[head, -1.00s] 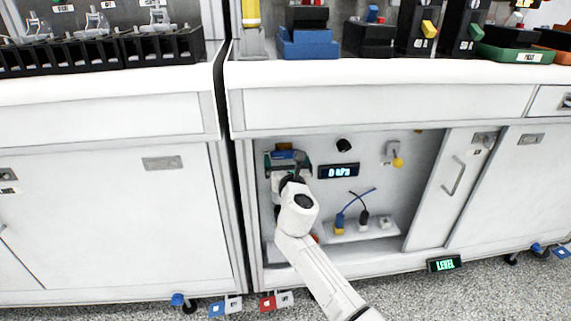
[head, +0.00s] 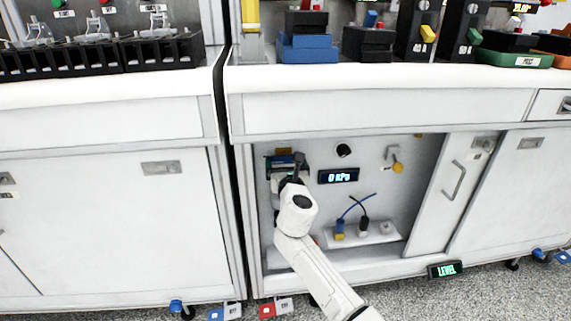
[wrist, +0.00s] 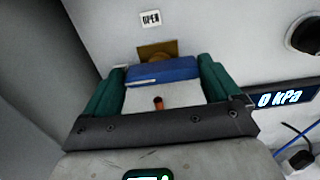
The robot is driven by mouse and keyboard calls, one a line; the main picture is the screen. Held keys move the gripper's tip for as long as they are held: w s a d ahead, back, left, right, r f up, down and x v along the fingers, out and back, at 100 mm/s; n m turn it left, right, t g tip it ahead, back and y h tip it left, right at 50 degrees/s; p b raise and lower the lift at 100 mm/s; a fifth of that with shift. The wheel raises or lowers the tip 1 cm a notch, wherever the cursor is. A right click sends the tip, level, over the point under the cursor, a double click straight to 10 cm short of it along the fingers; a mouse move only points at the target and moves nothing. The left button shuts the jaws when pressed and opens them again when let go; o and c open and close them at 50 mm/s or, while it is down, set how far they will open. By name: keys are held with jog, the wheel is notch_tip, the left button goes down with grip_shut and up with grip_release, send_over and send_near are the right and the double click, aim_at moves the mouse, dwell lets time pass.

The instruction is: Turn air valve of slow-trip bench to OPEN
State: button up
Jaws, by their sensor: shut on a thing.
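The air valve shows a blue handle (wrist: 165,71) on a brass body (wrist: 156,50) against the cabinet's inner back wall. A small OPEN label (wrist: 150,18) sits on the wall above it in the wrist view. My gripper (wrist: 163,82) has its teal fingers on the two ends of the blue handle and is shut on it. The handle lies nearly crosswise, slightly tilted, in the wrist view. In the head view my gripper (head: 287,165) is inside the open bay at its left side, and it hides most of the valve.
A pressure display (head: 339,176) reading 0 kPa is right of my gripper, with a black knob (head: 343,150) above it. A yellow-ended valve (head: 397,166) is farther right. A white power strip (head: 365,236) with plugs lies low. The bay's left wall is close to my gripper.

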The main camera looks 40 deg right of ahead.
jog(key=shift+m, duration=0.3)
jog(key=m+b, duration=0.1)
jog(key=m, duration=0.2)
jog(key=shift+f+m, duration=0.1)
jog(key=shift+m, duration=0.3)
jog(key=m+b, duration=0.1)
jog(key=m, duration=0.3)
jog(key=m+b, duration=0.1)
jog(key=m, duration=0.4)
jog(key=shift+f+b, duration=0.1)
jog(key=shift+b, duration=0.25)
jog(key=shift+m+b, duration=0.75)
jog(key=shift+m, duration=1.45)
jog(key=o, duration=0.8)
jog(key=shift+c, duration=0.2)
jog(key=shift+s, duration=0.1)
